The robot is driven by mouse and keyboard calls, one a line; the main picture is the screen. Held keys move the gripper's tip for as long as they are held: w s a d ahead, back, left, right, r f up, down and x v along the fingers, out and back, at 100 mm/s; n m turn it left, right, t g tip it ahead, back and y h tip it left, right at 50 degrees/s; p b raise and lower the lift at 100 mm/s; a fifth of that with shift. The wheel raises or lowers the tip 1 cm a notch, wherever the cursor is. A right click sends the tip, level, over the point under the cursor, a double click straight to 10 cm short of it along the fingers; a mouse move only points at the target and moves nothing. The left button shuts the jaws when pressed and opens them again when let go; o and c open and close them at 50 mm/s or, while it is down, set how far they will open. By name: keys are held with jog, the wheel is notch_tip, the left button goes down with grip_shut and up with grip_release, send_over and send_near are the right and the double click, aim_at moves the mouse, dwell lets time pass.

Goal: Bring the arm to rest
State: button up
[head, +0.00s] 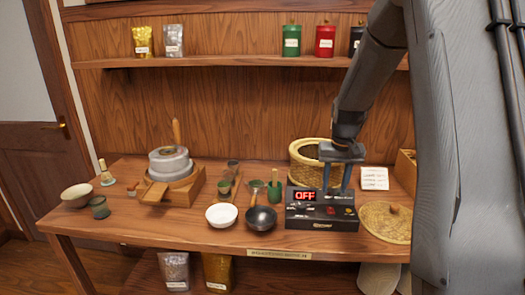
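My arm reaches down from the upper right of the head view, over the wooden table (165,222). My gripper (336,186) points down above a black device (318,224) with a red "OFF" display. Its two fingers are apart, and I see nothing held between them. The fingertips overlap the top of the device in the picture; I cannot tell whether they touch it.
A woven basket (303,160) stands behind my gripper, and a round woven lid (385,223) lies to the right. White (221,217) and black (261,220) bowls stand left of the device. A stone mill (170,164) is farther left.

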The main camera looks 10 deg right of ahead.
jog(key=s+a+f+n, duration=0.1)
jog(key=s+a, duration=0.7)
jog(key=s, duration=0.3)
jog(key=s+a+f+n, duration=0.1)
jog(key=s+a+n, duration=0.1)
jog(key=s+a, duration=0.7)
jog(key=s, duration=0.2)
jog(key=shift+s+a+f+b, duration=0.15)
jog(key=shift+s+f+b, duration=0.05)
jog(key=shift+s+b, duration=0.15)
